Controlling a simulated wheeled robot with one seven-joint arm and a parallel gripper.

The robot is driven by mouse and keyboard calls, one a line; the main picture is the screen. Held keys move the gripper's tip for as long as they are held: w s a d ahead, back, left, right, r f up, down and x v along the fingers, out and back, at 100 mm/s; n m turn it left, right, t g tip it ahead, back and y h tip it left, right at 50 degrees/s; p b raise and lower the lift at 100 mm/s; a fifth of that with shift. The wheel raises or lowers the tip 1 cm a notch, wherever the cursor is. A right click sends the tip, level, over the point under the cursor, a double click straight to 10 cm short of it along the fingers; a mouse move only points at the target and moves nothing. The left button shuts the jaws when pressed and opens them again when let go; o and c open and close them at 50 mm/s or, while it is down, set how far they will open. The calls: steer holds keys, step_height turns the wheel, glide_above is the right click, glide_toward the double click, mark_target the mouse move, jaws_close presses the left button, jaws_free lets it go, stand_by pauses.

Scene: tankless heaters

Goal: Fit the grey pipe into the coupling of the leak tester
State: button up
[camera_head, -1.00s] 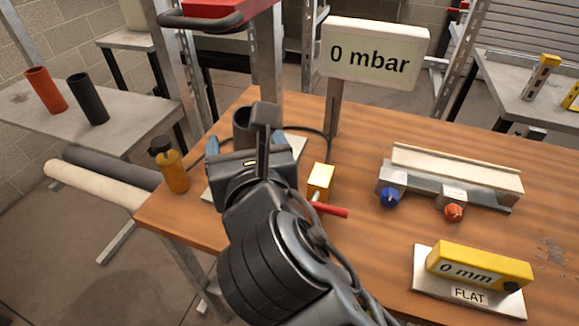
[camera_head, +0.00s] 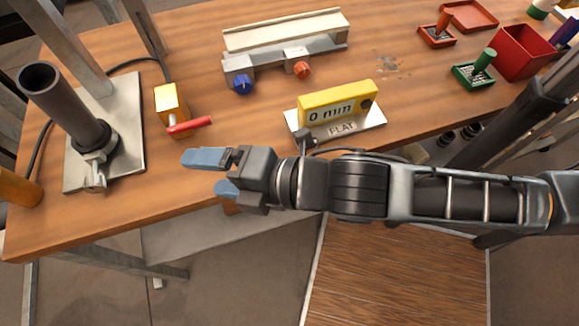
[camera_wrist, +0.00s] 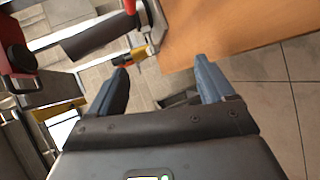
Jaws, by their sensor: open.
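The grey pipe (camera_head: 58,100) stands in the dark coupling (camera_head: 97,143) of the leak tester, on its metal base plate (camera_head: 128,110) at the left of the bench. It leans in the picture much like the metal posts behind it; how deep it sits is hidden. My gripper (camera_head: 211,173) is open and empty, over the bench's front edge, to the right of the pipe and apart from it. In the wrist view, my open fingers (camera_wrist: 162,78) have nothing between them, and a dark pipe (camera_wrist: 95,37) shows beyond them at the upper left.
A yellow valve block (camera_head: 171,101) with a red lever (camera_head: 190,126) stands between pipe and gripper. An amber bottle (camera_head: 18,188) is at the left edge.

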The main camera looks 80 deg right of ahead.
steer(key=s+d+r+m, duration=0.2)
steer(key=s+r+m, duration=0.1)
steer(key=s+m, duration=1.3)
steer(key=shift+s+m+t, duration=0.25)
steer(key=shift+m+t, duration=0.05)
steer(key=shift+m, duration=0.6)
steer(key=shift+r, duration=0.1)
